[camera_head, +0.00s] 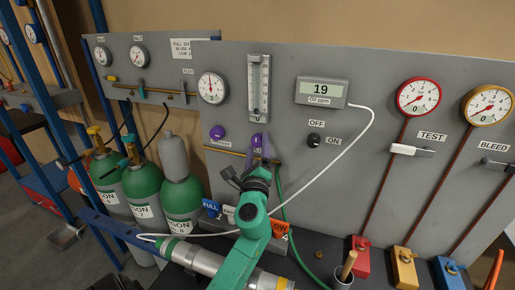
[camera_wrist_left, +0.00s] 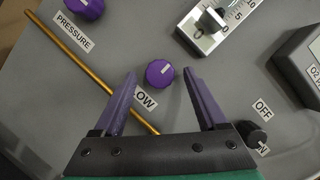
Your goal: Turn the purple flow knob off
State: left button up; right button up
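The purple flow knob (camera_wrist_left: 160,73) is on the grey panel, with a partly hidden label reading "LOW" beside it. A pale pointer line shows on its face. My left gripper (camera_wrist_left: 158,74) is open, its two purple fingers on either side of the knob with a gap to each. I cannot tell whether the fingertips reach its depth. In the head view my left gripper (camera_head: 258,148) is at the panel below the tube gauge, where its purple fingers are hard to separate from the knob. A second purple knob, labelled PRESSURE (camera_wrist_left: 85,8), is at the upper left. My right gripper is not in view.
A black ON/OFF knob (camera_head: 314,140) is right of the gripper. A brass rod (camera_wrist_left: 95,68) runs diagonally by the left finger. A tube gauge (camera_head: 258,88) is above. A white cable (camera_head: 330,167) and green hose (camera_head: 278,190) hang nearby. Green cylinders (camera_head: 145,187) stand left.

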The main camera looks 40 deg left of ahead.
pick_arm(q)
jog(key=b+v, duration=0.6)
jog(key=v, duration=0.8)
jog(key=shift+s, duration=0.25)
jog(key=shift+d, duration=0.15)
